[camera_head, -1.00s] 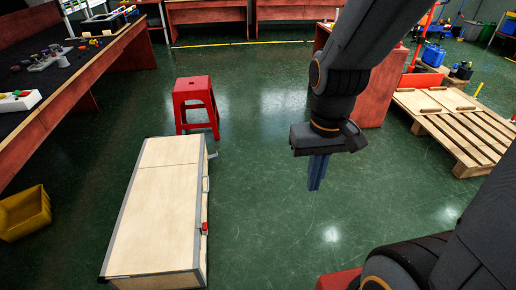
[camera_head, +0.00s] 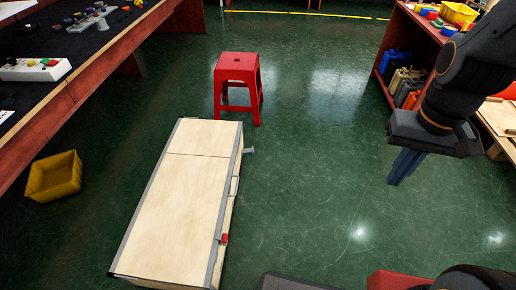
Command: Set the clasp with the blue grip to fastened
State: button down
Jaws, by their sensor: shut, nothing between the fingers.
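A long pale wooden case (camera_head: 192,190) with grey metal edging lies on the green floor, left of centre. A clasp with a small grip that looks blue-grey (camera_head: 249,151) sticks out to the right from the far part of its right side. A second clasp with a red grip (camera_head: 224,239) sits nearer on the same side, close against the edge. My gripper (camera_head: 404,167) is shut and empty, pointing down over the floor, well to the right of the case and apart from both clasps.
A handle (camera_head: 234,186) lies between the clasps. A red stool (camera_head: 238,86) stands just behind the case. A yellow bin (camera_head: 54,177) is on the floor at left, beside a dark-topped workbench (camera_head: 85,45). A red shelf (camera_head: 405,60) stands at back right.

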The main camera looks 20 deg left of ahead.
aim_at(250, 150)
jog(key=u, duration=0.45)
jog(key=i, duration=0.85)
jog(key=u, duration=0.6)
